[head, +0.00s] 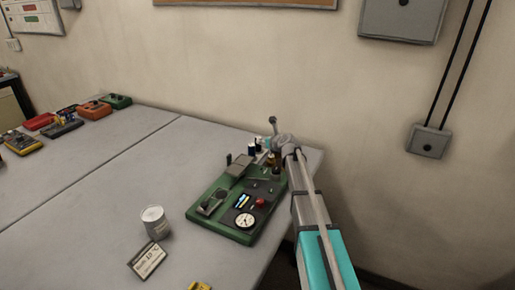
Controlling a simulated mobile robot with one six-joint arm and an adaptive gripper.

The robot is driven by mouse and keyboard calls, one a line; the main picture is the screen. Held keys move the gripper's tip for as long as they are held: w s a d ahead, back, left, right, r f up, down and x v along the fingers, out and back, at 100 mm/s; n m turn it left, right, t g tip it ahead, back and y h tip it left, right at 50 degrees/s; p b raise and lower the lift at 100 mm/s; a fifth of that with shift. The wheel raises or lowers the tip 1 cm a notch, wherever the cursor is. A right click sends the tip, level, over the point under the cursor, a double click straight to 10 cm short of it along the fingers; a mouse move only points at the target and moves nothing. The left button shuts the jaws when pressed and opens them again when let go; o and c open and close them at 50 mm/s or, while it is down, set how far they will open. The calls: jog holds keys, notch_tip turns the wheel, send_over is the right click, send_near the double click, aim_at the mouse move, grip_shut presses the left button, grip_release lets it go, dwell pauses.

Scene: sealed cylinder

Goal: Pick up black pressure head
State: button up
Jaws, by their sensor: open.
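A green board (205,220) lies near the right end of the grey table and carries several small parts. My arm reaches in from the lower right, and my gripper (264,148) is over the board's far right end. The gripper is small here and partly hidden by my own wrist; it is open. Small dark parts (276,170) sit on the board just below and beside it. I cannot tell for sure which one is the black pressure head, or whether the fingers touch anything.
On the board are a round white dial (245,220), a red knob (260,202) and an upright grey block (238,165). The table's middle is clear. A wall is close behind.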

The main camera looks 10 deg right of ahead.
aim_at(259, 138)
dwell(0.3)
jog(key=shift+b+x, duration=1.2)
jog(key=shift+x, duration=1.35)
jog(key=shift+s+f, duration=0.1)
jog(key=shift+f, duration=0.1)
jog(key=shift+c, duration=0.2)
grip_shut()
